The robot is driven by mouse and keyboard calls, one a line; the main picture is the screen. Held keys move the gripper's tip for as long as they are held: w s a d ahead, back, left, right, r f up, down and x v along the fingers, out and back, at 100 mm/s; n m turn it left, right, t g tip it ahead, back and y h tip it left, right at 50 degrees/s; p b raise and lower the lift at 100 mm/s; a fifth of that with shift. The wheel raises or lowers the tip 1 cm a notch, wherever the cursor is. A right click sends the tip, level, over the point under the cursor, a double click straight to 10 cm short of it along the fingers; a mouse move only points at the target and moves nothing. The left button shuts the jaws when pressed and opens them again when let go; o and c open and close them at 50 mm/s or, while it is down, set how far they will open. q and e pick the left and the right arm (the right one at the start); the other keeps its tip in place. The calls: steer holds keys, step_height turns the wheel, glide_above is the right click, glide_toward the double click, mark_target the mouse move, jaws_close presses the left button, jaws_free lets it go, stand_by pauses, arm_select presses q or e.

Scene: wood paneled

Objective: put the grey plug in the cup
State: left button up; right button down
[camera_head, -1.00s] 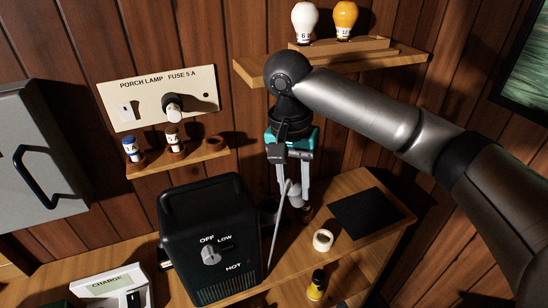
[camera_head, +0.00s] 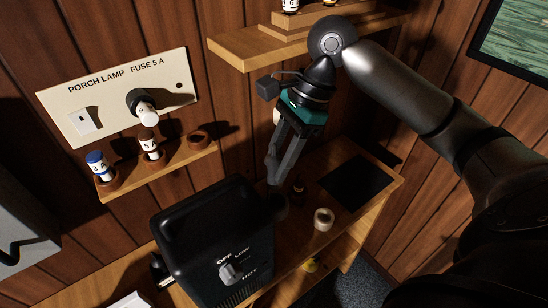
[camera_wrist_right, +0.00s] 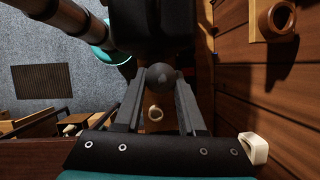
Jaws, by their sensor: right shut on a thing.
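My right gripper (camera_head: 273,178) hangs above the bench, right of the black heater box, pointing down. It is shut on the grey plug (camera_wrist_right: 160,75), which shows as a rounded grey thing between the fingertips in the right wrist view. In the head view the plug is hard to make out in the shade. An empty brown cup (camera_head: 198,137) stands at the right end of the small wall shelf, left of the gripper and apart from it. A brown cup also shows at the upper right of the right wrist view (camera_wrist_right: 276,18). My left gripper is not in view.
The black heater box (camera_head: 215,240) stands close by the gripper. Fuses marked 3 A (camera_head: 97,165) and 5 A (camera_head: 150,148) stand on the wall shelf beside the cup. A cream ring (camera_head: 323,218) and a black mat (camera_head: 357,183) lie on the bench. A higher shelf (camera_head: 240,48) is behind the arm.

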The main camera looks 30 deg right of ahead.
mark_target(278, 208)
steer(key=shift+s, duration=0.2)
steer(key=shift+r+p, duration=0.15)
steer(key=shift+p, duration=0.55)
steer(key=shift+f, duration=1.35)
step_height(278, 208, down, 2)
steer(key=shift+f, duration=0.25)
steer(key=shift+f+p, duration=0.7)
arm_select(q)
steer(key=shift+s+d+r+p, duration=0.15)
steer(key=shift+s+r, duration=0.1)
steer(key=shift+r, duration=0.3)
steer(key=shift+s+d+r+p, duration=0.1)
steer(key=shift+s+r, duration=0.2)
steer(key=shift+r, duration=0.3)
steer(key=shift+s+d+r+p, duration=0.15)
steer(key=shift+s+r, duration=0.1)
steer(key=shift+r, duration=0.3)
arm_select(e)
steer(key=shift+f, duration=0.85)
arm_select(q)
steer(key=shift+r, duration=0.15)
arm_select(e)
steer(key=shift+f, duration=0.25)
